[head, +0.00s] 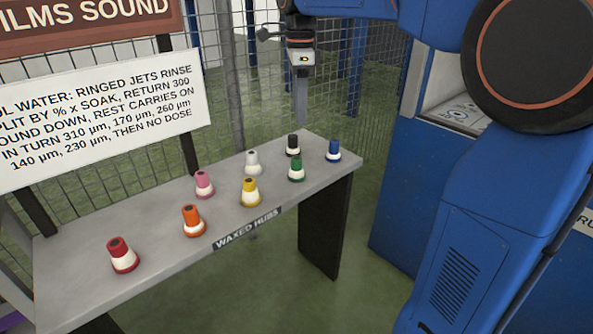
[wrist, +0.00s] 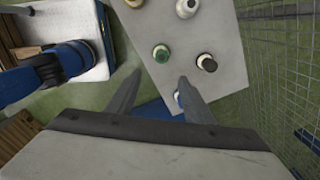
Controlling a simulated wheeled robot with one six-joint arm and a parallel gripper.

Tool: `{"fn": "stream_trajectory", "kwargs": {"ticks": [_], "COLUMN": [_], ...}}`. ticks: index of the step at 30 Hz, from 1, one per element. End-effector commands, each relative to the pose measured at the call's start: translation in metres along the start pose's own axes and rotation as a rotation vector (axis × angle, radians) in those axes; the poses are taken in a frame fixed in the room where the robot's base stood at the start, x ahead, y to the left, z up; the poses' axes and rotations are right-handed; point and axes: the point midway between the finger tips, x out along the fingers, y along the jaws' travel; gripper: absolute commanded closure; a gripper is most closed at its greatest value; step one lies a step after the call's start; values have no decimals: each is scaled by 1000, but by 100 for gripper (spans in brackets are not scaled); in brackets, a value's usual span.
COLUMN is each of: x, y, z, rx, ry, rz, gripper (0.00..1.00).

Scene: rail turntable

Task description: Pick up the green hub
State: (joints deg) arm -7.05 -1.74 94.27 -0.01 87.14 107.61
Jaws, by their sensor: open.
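In the wrist view the green hub (wrist: 161,54) is seen from above, just beyond the gap between the fingertips. My gripper (head: 300,122) points down above the table's right end, apart from the hubs. In the wrist view my gripper (wrist: 159,78) is open with nothing between its fingers. The blue hub (wrist: 178,97) is partly hidden by the right finger.
The black hub (head: 293,145) and blue hub (head: 334,151) stand close to the green one. White (head: 252,163), yellow (head: 249,192), pink (head: 204,184), orange (head: 193,220) and red (head: 122,255) hubs stand further left. A wire fence (head: 222,90) runs behind the table.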

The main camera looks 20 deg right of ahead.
Motion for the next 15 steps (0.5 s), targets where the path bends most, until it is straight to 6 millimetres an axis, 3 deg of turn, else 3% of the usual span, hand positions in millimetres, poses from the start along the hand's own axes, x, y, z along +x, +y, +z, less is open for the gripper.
{"fn": "stream_trajectory", "kwargs": {"ticks": [5,15], "x": [6,64], "y": [-5,-4], "z": [3,3], "rx": [35,33], "ry": [2,3], "rz": [8,8], "gripper": [53,53]}}
